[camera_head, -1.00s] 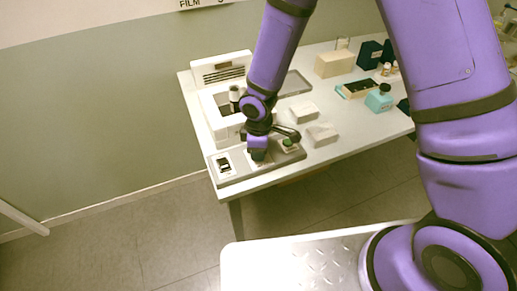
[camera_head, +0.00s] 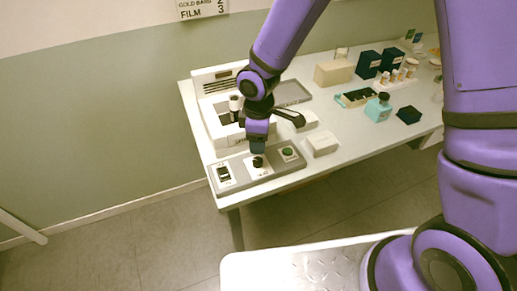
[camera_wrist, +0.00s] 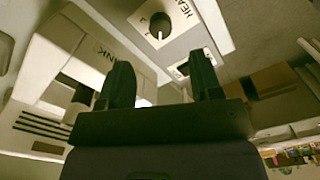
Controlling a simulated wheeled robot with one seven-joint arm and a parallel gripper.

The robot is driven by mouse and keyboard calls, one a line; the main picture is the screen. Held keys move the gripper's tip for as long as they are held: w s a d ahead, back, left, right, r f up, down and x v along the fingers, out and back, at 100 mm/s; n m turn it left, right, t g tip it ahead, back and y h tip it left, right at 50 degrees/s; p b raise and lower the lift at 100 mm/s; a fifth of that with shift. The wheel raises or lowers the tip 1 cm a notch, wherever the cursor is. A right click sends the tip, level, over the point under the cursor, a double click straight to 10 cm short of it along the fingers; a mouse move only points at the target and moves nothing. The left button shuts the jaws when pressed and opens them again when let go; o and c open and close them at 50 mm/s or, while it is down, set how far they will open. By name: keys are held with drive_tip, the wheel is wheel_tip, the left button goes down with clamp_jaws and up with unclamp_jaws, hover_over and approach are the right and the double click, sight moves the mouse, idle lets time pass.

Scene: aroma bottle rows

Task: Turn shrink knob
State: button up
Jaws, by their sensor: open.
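The black round knob (camera_head: 257,162) sits on a white plate in the middle of the grey control panel (camera_head: 240,181). In the wrist view the knob (camera_wrist: 160,25) is near the top, beside a label partly reading "HEA", and its light pointer mark faces down in the picture. My gripper (camera_head: 258,149) is just behind and above the knob in the head view. In the wrist view my gripper (camera_wrist: 161,62) has its two dark fingers apart, with nothing held between them. The knob lies beyond the fingertips, apart from them.
A black switch (camera_head: 223,173) is left of the knob and a green button (camera_head: 287,152) right of it. A white machine (camera_head: 215,124) stands behind the panel; its label ends in "INK" in the wrist view. White boxes (camera_head: 322,144) are to the right.

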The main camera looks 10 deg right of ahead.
drive_tip(key=shift+r, duration=1.2)
drive_tip(key=s+d+r+m+t, duration=0.2)
drive_tip(key=d+r+m, duration=0.5)
drive_tip(key=d+r, duration=0.8)
drive_tip(key=s+d+r+m+t, duration=0.1)
drive_tip(key=s+d+r+m, duration=0.3)
drive_tip(key=s+r, duration=0.3)
drive_tip(key=s+d+r+m+t, duration=0.2)
drive_tip(key=s+d+r+m, duration=0.2)
drive_tip(key=s+r, duration=0.3)
drive_tip(key=s+d, duration=0.1)
drive_tip(key=s, duration=0.1)
drive_tip(key=shift+s+d+m, duration=0.2)
drive_tip(key=shift+s+m, duration=0.1)
